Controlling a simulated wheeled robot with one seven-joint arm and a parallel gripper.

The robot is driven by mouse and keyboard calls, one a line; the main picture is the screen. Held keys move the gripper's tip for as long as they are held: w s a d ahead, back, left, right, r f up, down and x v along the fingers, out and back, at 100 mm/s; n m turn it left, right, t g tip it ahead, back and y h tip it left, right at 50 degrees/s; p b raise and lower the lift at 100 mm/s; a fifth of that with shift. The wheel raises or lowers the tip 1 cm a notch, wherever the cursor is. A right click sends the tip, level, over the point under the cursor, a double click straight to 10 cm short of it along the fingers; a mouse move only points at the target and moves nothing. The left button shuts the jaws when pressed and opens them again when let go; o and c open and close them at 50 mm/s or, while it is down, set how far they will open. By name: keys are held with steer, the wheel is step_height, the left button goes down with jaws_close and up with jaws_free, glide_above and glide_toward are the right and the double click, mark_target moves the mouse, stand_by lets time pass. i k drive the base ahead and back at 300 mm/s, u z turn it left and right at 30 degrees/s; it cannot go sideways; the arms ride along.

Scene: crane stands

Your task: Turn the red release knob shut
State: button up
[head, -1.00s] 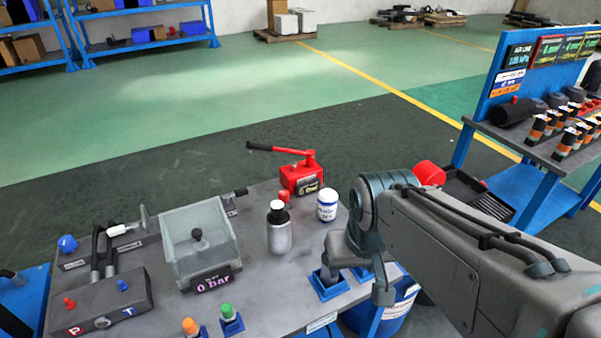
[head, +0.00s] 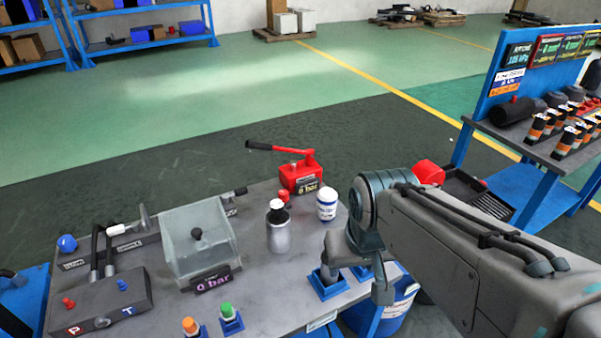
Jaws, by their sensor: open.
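A red hand pump (head: 300,176) with a long black-tipped lever stands at the far edge of the grey bench, its small display too blurred to read surely. A small red knob (head: 284,196) shows at its near left foot, partly hidden by a grey bottle with a black cap. Another small red knob (head: 68,303) sits on the dark block marked P and T at the left. My gripper (head: 356,282) is open over the bench's right front, pointing down, well to the right and nearer than the pump. I see nothing between its fingers.
The grey bottle (head: 279,232) and a white jar (head: 327,205) stand between my gripper and the pump. A clear-covered box (head: 200,245) reads 0 bar. Blue holders (head: 330,288) sit below my gripper. Bare bench (head: 275,285) lies left of them.

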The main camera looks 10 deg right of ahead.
mark_target(283, 194)
steer(key=u, duration=1.2)
steer(key=k, duration=1.45)
steer(key=z, duration=0.6)
steer(key=i, duration=1)
